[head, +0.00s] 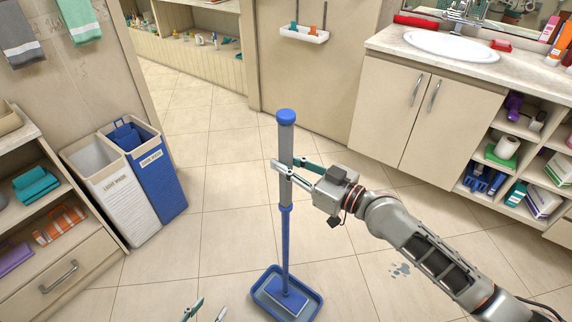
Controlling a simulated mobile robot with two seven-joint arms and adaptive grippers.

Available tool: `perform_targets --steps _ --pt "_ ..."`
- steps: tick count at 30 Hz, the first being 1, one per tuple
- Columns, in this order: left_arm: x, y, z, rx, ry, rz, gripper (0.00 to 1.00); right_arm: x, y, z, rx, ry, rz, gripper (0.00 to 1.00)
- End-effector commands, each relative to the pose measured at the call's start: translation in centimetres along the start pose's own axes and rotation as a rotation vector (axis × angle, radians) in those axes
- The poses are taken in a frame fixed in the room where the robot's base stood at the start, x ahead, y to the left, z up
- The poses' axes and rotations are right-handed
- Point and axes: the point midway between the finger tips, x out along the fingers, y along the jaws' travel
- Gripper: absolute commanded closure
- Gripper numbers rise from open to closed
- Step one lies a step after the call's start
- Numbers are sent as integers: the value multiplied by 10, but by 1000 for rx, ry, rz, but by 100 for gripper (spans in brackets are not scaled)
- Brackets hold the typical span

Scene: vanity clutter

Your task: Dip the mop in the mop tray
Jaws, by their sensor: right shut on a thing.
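The mop (285,235) stands nearly upright, with a blue cap, a grey grip and a blue pole. Its flat blue head shows within the rim of the blue mop tray (258,295) on the floor. I cannot tell whether the head touches the tray bottom. My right gripper (281,164) comes in from the right and is shut on the mop's grey grip, well above the tray. My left gripper (207,311) shows only its fingertips at the bottom edge, left of the tray. They are apart with nothing between them.
A white laundry bin (118,200) and a blue one (160,190) stand at the left, beside a shelf unit with folded towels (60,224). A vanity cabinet (420,115) with a sink is at the right. A small puddle (401,270) lies on the floor. The tiled floor around the tray is mostly open.

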Motion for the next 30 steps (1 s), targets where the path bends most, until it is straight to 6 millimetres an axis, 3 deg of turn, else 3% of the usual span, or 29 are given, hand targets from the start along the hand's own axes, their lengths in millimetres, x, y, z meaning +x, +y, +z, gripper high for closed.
perform_targets --steps 1,18,30 --pt "-3 -1 -6 1 3 -1 60 0 1 -11 -4 8 1 100" --pt "-21 -7 -42 4 21 -5 60 0 1 -47 -2 8 1 100" --pt "-24 -7 -44 3 18 -5 60 0 1 -53 -2 7 1 100"
